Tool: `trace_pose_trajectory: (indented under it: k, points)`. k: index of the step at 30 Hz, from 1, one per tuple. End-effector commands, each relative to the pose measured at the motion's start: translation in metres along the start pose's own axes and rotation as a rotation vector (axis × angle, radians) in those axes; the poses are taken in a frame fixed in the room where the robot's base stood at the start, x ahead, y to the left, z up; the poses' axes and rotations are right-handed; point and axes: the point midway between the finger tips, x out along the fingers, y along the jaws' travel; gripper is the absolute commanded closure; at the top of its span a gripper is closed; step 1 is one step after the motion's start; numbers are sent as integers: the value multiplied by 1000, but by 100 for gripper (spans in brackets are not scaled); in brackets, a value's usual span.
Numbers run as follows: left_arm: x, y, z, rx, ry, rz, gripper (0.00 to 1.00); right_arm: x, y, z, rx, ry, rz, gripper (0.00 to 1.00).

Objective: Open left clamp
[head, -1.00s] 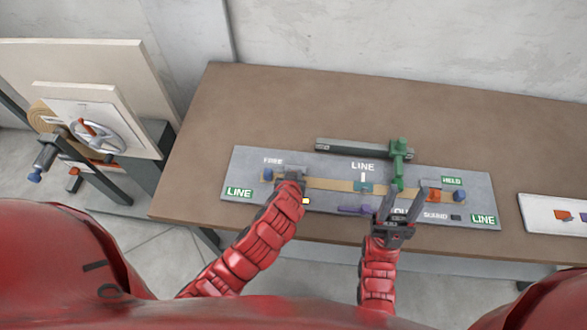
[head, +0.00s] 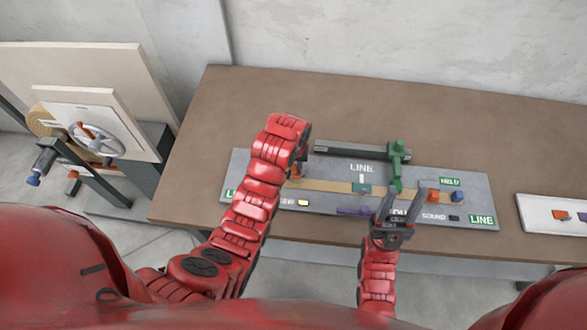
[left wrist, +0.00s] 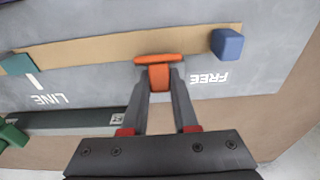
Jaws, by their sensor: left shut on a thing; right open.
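The left clamp (left wrist: 158,70) has an orange T-shaped handle and sits across the tan strip (left wrist: 100,48), beside the printed word FREE. My left gripper (left wrist: 161,82) is shut on its orange stem, with one finger on each side. In the head view my left arm hides most of this clamp, and only a bit of orange shows at the hand. The right clamp (head: 432,196), also orange, stands at the strip's other end by a green HELD label (head: 450,182). My right gripper (head: 403,205) is open and empty in front of the plate's right half.
The grey plate (head: 330,165) lies on a brown table (head: 260,100). A green post (head: 397,165) with a dark bar (head: 350,148) stands behind the strip. A purple piece (head: 353,211) lies in front. A winder wheel (head: 97,140) stands left. The table's back is clear.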

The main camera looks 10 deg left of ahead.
Motion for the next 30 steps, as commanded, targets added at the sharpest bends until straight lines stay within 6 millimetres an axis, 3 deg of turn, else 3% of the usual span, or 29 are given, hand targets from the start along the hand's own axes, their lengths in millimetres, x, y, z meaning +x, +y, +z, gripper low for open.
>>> trace_pose_trajectory:
  k: [18,19,23,30]
  points:
    - [0,0,-2,-1,-40,0,100,-3,0,0,0,0,0,50]
    - [1,0,-2,-1,-40,0,67,-3,0,1,0,0,0,50]
    - [1,0,-2,-1,-40,0,44,-3,0,0,0,0,0,50]
    - [1,0,-2,-1,-40,0,43,-3,0,0,0,0,0,50]
